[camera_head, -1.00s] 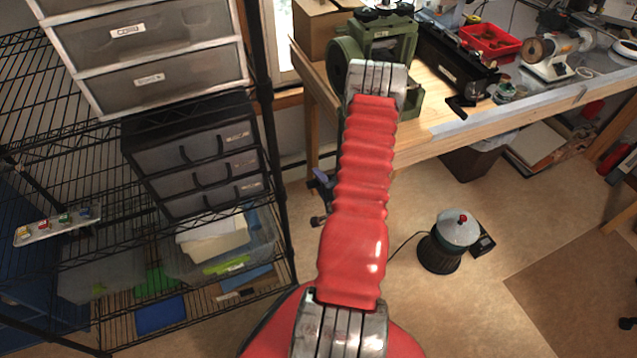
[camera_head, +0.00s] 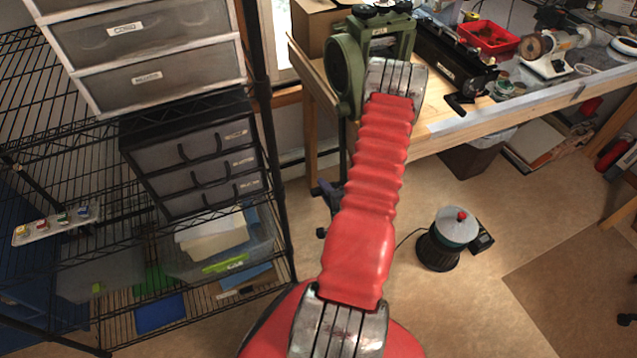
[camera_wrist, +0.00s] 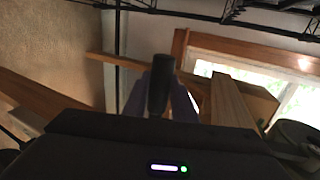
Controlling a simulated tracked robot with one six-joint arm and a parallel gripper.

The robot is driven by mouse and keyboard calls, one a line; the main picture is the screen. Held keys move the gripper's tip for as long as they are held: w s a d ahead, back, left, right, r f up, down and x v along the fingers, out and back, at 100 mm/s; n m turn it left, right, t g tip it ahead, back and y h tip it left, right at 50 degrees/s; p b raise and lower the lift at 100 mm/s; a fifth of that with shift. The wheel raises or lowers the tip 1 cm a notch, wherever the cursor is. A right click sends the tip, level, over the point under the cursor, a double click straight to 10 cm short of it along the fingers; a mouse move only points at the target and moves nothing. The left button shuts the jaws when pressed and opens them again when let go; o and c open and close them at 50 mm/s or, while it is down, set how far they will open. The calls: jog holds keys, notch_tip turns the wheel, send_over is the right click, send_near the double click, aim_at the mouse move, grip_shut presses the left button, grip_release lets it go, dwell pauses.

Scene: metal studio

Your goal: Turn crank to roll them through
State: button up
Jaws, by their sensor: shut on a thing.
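The green rolling mill (camera_head: 395,32) stands at the left end of the wooden workbench, with its large round green wheel (camera_head: 345,72) facing left. My gripper (camera_wrist: 160,98) is shut on a dark crank handle (camera_wrist: 159,72), which stands between its purplish fingers in the wrist view. In the head view, a purplish finger of my gripper shows left of my red arm, below the mill and beside the bench. The crank's arm, most of my gripper and whatever is between the rollers are hidden.
The workbench (camera_head: 470,125) carries a black machine (camera_head: 440,62), a red tray (camera_head: 488,38) and a grinder (camera_head: 560,45). A wire shelf (camera_head: 285,215) with drawers stands close on the left. A round dark-based device (camera_head: 447,240) sits on the otherwise fairly open floor.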

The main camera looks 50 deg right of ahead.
jog(key=v, duration=0.4)
jog(key=shift+s+f, duration=0.1)
jog(key=shift+s, duration=0.05)
jog(key=o, duration=1)
jog(key=shift+o, duration=0.2)
jog(key=shift+a, duration=0.1)
jog(key=v, duration=0.6)
jog(key=shift+s+a, duration=0.2)
jog(key=shift+s, duration=0.15)
jog(key=shift+s, duration=0.1)
